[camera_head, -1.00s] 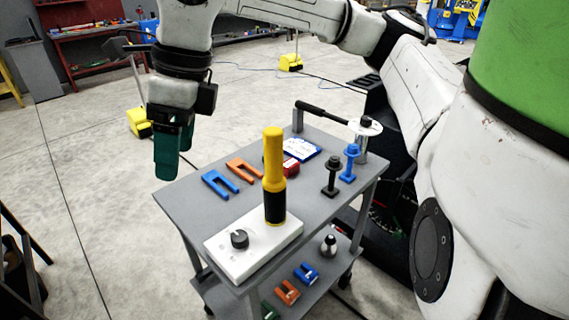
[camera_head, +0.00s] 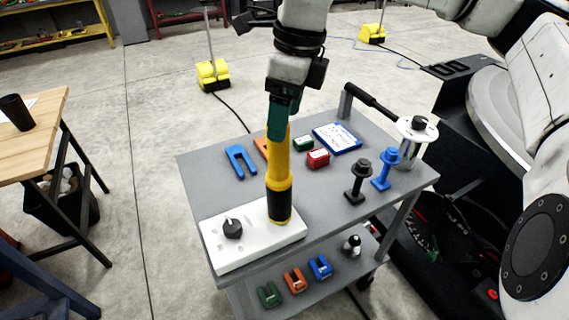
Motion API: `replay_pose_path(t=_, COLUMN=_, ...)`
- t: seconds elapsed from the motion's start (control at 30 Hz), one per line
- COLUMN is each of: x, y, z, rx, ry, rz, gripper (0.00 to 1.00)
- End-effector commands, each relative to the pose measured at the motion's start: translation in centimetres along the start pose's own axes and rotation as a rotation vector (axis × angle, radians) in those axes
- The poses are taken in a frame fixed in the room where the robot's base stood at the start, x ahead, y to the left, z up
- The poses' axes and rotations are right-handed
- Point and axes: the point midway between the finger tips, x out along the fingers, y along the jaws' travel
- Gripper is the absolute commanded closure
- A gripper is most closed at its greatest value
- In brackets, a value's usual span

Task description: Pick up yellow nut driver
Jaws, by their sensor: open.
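The yellow nut driver (camera_head: 279,172) stands upright in the white block (camera_head: 215,255) on the grey cart's top, its lower part black. My gripper (camera_head: 278,128), with green fingers, points down at the top of the nut driver and overlaps its upper end in the picture. The jaws are open. I cannot tell from this view whether the fingers are around the handle or behind it, or whether they touch it.
A black knob (camera_head: 232,228) is on the white block. Blue (camera_head: 240,160) and orange (camera_head: 262,146) forked pieces, a red block (camera_head: 318,158), a black post (camera_head: 358,182) and a blue post (camera_head: 386,169) share the cart top (camera_head: 330,215). A wooden table (camera_head: 40,110) stands left.

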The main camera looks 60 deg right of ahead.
Motion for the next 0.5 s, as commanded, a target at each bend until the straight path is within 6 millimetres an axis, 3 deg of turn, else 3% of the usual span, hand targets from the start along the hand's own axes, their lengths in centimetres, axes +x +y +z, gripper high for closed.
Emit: replay_pose_path(t=0.5, x=5.3, y=-0.2, z=0.7, rx=0.001, ry=0.001, rz=0.005, gripper=0.26)
